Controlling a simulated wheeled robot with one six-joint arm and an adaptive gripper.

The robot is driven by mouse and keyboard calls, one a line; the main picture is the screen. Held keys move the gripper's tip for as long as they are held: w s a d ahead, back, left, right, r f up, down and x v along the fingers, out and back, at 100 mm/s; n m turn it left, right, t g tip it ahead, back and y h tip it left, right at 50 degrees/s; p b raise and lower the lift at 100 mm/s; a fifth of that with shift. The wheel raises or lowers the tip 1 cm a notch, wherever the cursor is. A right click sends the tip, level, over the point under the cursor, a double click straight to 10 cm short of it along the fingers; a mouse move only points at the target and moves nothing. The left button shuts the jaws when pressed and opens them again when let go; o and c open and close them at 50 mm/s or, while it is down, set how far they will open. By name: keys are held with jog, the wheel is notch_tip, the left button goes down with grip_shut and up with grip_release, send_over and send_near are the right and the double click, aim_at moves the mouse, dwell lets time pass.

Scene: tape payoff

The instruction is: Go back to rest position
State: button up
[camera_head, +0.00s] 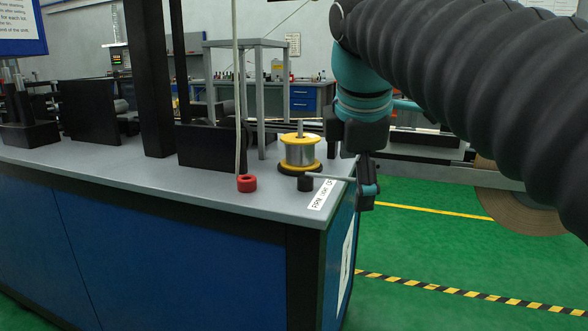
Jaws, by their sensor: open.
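My gripper (367,190) hangs at the right end of the grey-topped bench (120,171), pointing down beside the corner. It is open, and I see nothing held in it. My arm reaches it from the upper right. A spool of silvery wire or tape with yellow flanges (299,153) stands upright on the bench, left of my gripper. A short black cylinder (305,183) sits in front of the spool. A thin grey rod (332,177) runs from it toward my gripper; whether they touch I cannot tell.
A red ring-shaped piece (246,183) sits at the foot of a pale upright cord (236,90). Black posts and plates (212,148) stand along the bench. A large brown roll (522,200) is at the right. Green floor with a striped line (450,292) is clear at lower right.

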jog(key=s+d+f+m, duration=0.2)
jog(key=s+f+m, duration=0.2)
jog(key=f+m, duration=0.2)
jog(key=s+d+f+m+p, duration=0.1)
jog(key=s+f+m, duration=0.4)
jog(key=f, duration=0.5)
jog(key=s+d+f+m, duration=0.3)
jog(key=s+f+m, duration=0.1)
jog(key=f+m, duration=0.3)
jog(key=shift+s+d+f+m+t+y, duration=0.2)
jog(key=shift+d+f+m+t+y, duration=0.15)
jog(key=shift+f, duration=0.45)
